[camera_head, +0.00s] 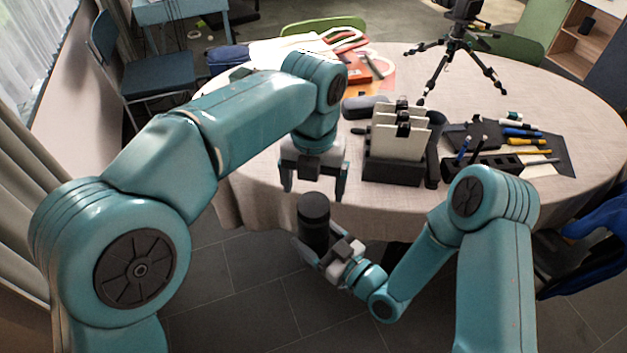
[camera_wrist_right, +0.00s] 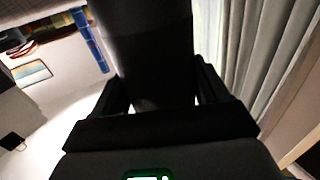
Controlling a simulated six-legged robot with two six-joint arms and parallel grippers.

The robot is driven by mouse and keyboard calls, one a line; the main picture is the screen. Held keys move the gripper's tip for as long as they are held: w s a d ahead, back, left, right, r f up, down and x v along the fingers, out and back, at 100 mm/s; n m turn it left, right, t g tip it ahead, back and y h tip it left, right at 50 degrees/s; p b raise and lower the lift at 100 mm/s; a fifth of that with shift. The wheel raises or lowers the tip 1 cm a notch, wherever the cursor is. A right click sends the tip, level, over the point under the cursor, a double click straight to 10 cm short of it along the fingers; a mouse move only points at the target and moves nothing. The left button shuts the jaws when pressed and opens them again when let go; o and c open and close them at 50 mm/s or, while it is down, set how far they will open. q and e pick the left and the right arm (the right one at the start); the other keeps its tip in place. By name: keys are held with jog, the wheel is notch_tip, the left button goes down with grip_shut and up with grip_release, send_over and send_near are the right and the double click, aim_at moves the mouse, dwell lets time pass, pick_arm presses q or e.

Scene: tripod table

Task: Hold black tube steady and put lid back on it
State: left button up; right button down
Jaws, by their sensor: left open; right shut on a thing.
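The black tube (camera_head: 313,226) is upright, slightly tilted, in front of the table's near edge. My right gripper (camera_head: 320,250) is shut around its lower part. In the right wrist view the tube (camera_wrist_right: 150,55) fills the space between the two dark fingers of my right gripper (camera_wrist_right: 160,95). My left gripper (camera_head: 314,190) points down with its fingers apart, near the tube's top, and holds nothing that I can see. The tube's upper end is dark and smooth; I cannot tell whether a lid sits on it. No separate lid is clearly visible.
The round table (camera_head: 255,195) has a pale cloth. A black holder with pale boards (camera_head: 398,145) stands near its front. To the right are a dark pen rack (camera_head: 483,172) and several tools. A black tripod (camera_head: 455,55) stands at the back.

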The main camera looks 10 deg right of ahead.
aim_at(314, 203)
pick_arm(q)
jog(key=n, duration=1)
jog(key=shift+a, duration=0.1)
jog(key=n, duration=0.5)
jog(key=shift+r+n, duration=0.15)
jog(key=shift+n, duration=0.25)
jog(key=n, duration=0.5)
jog(key=shift+r, duration=0.1)
jog(key=n, duration=0.5)
jog(key=shift+r, duration=0.15)
jog(key=n, duration=0.5)
jog(key=shift+r+n, duration=0.2)
jog(key=shift+n, duration=0.2)
jog(key=n, duration=0.7)
jog(key=shift+r, duration=0.25)
jog(key=n, duration=0.4)
jog(key=shift+r, duration=0.5)
jog(key=shift+f, duration=0.1)
jog(key=shift+f, duration=3.95)
